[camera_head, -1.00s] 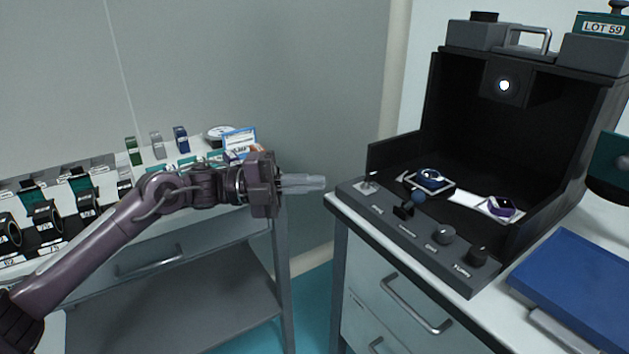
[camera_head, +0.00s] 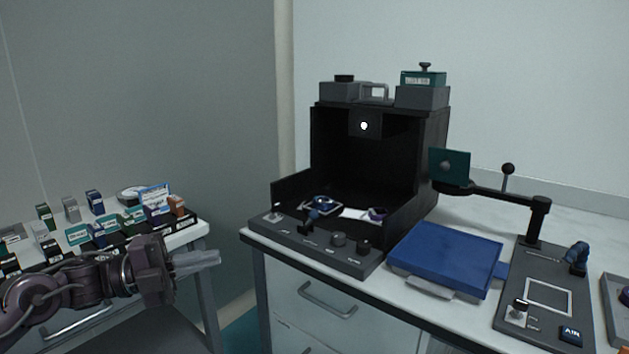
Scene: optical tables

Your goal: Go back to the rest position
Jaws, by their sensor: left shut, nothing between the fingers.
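My left gripper (camera_head: 197,262) is at the lower left, with its pale fingers together, pointing right, and nothing between them. It shows in front of the side table's right end and to the left of the workbench, apart from both. My left arm comes in from the lower left edge. My right gripper does not show.
A black open box (camera_head: 411,175) with a front knob panel stands on the workbench, holding two small ring-like items. A blue flat case (camera_head: 446,258) and a jointed stand (camera_head: 538,218) are to its right. Small items crowd the side table (camera_head: 203,232). A gap separates the tables.

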